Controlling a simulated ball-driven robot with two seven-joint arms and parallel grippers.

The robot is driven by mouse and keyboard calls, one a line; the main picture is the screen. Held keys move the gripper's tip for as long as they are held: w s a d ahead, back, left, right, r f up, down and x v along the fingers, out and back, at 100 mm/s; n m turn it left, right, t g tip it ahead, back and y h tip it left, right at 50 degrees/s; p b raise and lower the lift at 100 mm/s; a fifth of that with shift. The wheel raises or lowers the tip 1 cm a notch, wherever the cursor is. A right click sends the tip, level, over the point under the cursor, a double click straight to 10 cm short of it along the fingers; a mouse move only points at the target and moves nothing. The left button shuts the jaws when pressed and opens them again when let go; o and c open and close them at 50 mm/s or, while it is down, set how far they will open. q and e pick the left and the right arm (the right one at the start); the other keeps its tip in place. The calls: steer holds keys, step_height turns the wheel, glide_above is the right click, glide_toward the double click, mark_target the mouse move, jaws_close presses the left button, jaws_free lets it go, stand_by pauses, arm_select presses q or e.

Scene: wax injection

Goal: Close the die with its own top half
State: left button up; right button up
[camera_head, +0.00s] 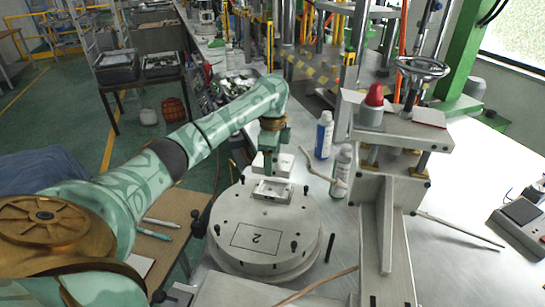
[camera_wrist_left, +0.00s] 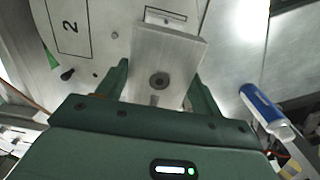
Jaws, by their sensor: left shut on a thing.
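The top half of the die is a pale metal block (camera_wrist_left: 165,58) with a dark round hole, between the two green fingers of my left gripper (camera_head: 271,166). It also shows in the head view as a light block (camera_head: 284,160) partly behind the gripper. My left gripper is shut on it. The lower half of the die (camera_head: 271,191), a small light metal piece with a recess facing up, sits near the far edge of the round plate (camera_head: 222,232) marked "2". The held block is apart from it, seemingly above and behind. My right gripper is not in view.
Dark knobs (camera_head: 294,246) stand up from the round plate. Two bottles, one blue and white (camera_head: 324,134) and one pale (camera_head: 341,166), stand to the right. A press column (camera_head: 388,235) with a red-capped part (camera_head: 373,97) rises further right.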

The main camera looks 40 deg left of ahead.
arm_select(q)
steer(key=shift+a, duration=0.1)
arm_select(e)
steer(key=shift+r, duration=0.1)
